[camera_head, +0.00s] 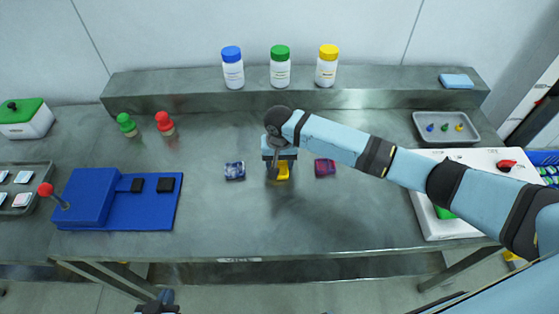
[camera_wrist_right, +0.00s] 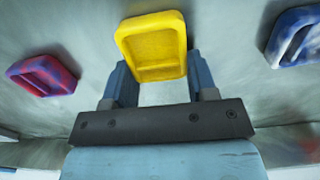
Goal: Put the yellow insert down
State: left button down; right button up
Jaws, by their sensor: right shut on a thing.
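The yellow insert (camera_head: 283,173) is a small block with a recessed face, and it also shows large in the right wrist view (camera_wrist_right: 153,48). My right gripper (camera_head: 280,166) is shut on it, with one finger at each side in the right wrist view (camera_wrist_right: 156,80). The insert is at or just above the table (camera_head: 235,215), between the other two inserts; I cannot tell if it touches. A blue-white insert (camera_head: 235,171) lies left of it, and a red-purple insert (camera_head: 325,167) lies right. My left gripper (camera_head: 160,302) shows only partly at the bottom edge; its fingers are unclear.
A blue fixture (camera_head: 110,200) with a red-knobbed lever stands at the left. Blue-, green- and yellow-capped bottles (camera_head: 280,68) stand on the back ledge. A grey tray (camera_head: 420,128) and a white board (camera_head: 430,215) are at the right. The table front is clear.

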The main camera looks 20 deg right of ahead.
aim_at(280, 165)
jog(key=shift+f, duration=0.1)
jog(key=o, duration=1)
notch_tip(280, 165, up, 12)
jog(key=shift+r, duration=0.15)
